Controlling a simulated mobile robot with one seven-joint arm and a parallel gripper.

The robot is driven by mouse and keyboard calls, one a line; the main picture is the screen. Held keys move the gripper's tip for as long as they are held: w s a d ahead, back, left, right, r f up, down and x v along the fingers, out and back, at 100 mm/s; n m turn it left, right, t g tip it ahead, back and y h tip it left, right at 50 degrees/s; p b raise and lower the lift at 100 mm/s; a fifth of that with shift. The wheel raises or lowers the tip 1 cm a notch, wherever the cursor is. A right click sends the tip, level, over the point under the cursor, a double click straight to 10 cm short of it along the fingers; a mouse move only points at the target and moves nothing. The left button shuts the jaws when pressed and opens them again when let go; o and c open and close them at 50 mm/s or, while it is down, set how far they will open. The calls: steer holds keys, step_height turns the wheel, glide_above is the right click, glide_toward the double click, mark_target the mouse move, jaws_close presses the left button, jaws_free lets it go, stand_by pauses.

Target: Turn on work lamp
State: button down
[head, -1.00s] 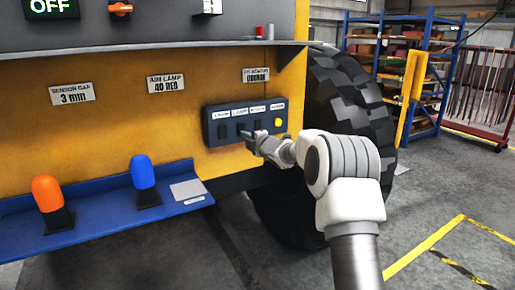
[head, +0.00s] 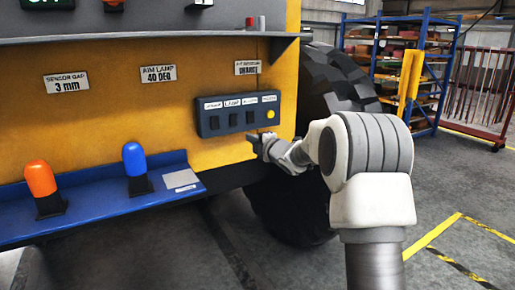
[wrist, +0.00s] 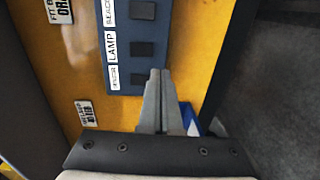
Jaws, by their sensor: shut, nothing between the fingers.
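A dark blue switch panel (head: 238,128) is on the yellow machine side. It carries several black rocker switches under white labels and a yellow button (head: 270,114). In the wrist view, a rocker switch (wrist: 143,49) sits beside a label reading LAMP (wrist: 112,47). My gripper (head: 251,137) is shut and empty at the panel's lower edge. In the wrist view the fingertips (wrist: 159,72) overlap the panel's edge and partly cover the end switch (wrist: 139,78). I cannot tell whether they touch the panel.
A blue shelf (head: 90,205) below the panel carries an orange lamp (head: 40,179) and a blue lamp (head: 134,160). A grey ledge (head: 130,41) runs above. A large black tyre (head: 335,80) stands right of the panel. The floor at right is open.

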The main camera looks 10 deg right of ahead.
steer(key=shift+f+v, duration=0.2)
steer(key=shift+v, duration=0.7)
steer(key=shift+f+v, duration=0.15)
steer(key=shift+v, duration=0.75)
steer(key=s+d+r+m+g+h, duration=0.1)
steer(key=s+r+m+g+h, duration=0.15)
steer(key=s+m, duration=0.5)
steer(key=s+d+r+m+g+h, duration=0.1)
steer(key=s+d+r+m+h, duration=0.2)
steer(key=s, duration=0.7)
steer(key=s+a+f+m+g, duration=0.2)
steer(key=s+m, duration=0.1)
steer(key=s, duration=0.7)
steer(key=s+a+f+m+g+p, duration=0.1)
steer(key=s+a+f+m+g, duration=0.1)
steer(key=s, duration=0.8)
steer(key=s+a+f+m+g, duration=0.2)
steer(key=s+m, duration=0.4)
steer(key=s, duration=0.4)
step_height(320, 180, down, 2)
steer(key=shift+f+g, duration=0.2)
steer(key=shift+g, duration=0.35)
steer(key=c, duration=1.6)
jaws_free()
steer(key=shift+s+a, duration=0.1)
steer(key=shift+a, duration=0.05)
